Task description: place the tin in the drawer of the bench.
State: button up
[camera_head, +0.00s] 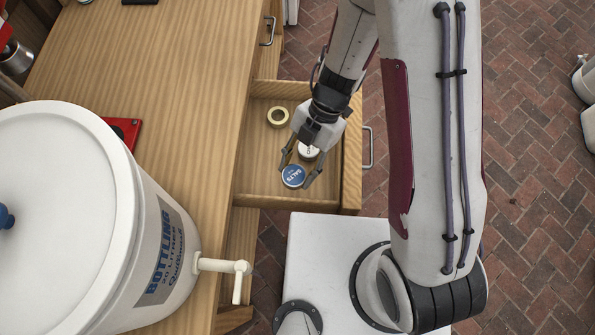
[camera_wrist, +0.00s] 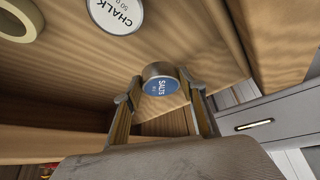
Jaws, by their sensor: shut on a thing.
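The blue-lidded tin marked SALTS (camera_head: 293,176) is between the fingers of my gripper (camera_head: 300,180), inside or just above the open drawer (camera_head: 350,165) of the wooden bench (camera_head: 175,50). The wrist view shows the same tin (camera_wrist: 160,84) gripped at the tips of both fingers. I cannot tell whether its base touches the drawer floor. A white-lidded tin marked CHALK (camera_wrist: 115,12) is in the drawer too; in the head view this white tin (camera_head: 309,153) is partly hidden by my gripper.
A roll of tape (camera_head: 277,117) lies in the back left of the drawer. A large white bottling bucket (camera_head: 75,200) with a tap (camera_head: 225,266) stands on the bench at left. A red item (camera_head: 124,130) lies beside it. The drawer's front left floor looks clear.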

aim_at(298, 175)
dwell(0.3)
jog(key=shift+f, duration=2.1)
jog(key=shift+f, duration=0.1)
jog(key=o, duration=1.2)
jog(key=v, duration=1.2)
